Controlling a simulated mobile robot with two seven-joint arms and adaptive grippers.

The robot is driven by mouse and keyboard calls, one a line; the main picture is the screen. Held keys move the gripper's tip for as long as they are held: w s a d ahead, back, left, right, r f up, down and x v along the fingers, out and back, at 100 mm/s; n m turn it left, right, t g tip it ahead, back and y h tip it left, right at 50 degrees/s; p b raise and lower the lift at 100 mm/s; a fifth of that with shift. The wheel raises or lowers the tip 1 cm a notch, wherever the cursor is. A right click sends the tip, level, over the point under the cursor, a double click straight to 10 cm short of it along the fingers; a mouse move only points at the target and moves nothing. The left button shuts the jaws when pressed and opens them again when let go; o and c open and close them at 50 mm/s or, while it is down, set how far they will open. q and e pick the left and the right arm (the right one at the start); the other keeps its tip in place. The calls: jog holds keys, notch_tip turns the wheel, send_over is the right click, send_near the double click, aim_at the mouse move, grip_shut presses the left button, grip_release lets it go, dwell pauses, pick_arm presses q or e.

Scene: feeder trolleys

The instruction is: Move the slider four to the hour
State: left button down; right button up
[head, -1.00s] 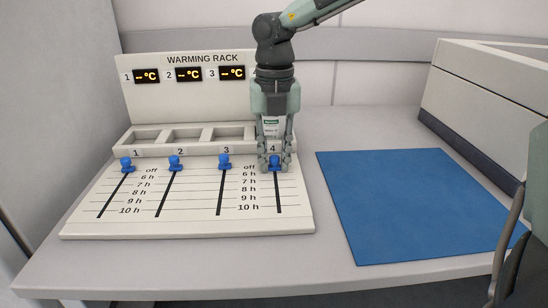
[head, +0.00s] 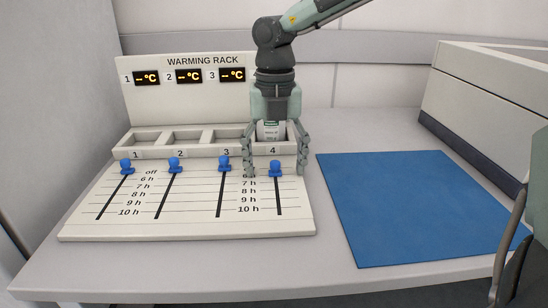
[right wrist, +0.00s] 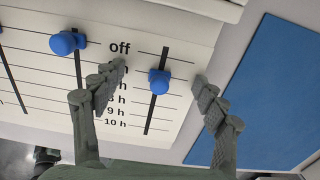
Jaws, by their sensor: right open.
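The warming rack panel (head: 90,225) has four numbered sliders with blue knobs. The knob of slider four (head: 276,169) sits a little lower than the other knobs. In the right wrist view the slider four knob (right wrist: 159,81) is just below the off line, around the 6 h mark; the exact mark is hard to tell. My right gripper (head: 276,173) points down over it, open, with one finger on each side of the knob. In the right wrist view both fingers (right wrist: 160,78) stand clear of it. One finger covers part of the scale labels.
The knobs of slider one (head: 127,166), slider two (head: 174,164) and slider three (head: 223,163) are at the top of their slots. A blue mat (head: 420,205) lies on the table to the right. A grey box (head: 490,90) stands behind it.

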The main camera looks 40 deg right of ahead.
aim_at(275, 161)
jog(key=shift+r, duration=0.2)
jog(key=shift+r+p, duration=1.2)
jog(key=shift+r, duration=1.7)
jog(key=shift+f, duration=0.1)
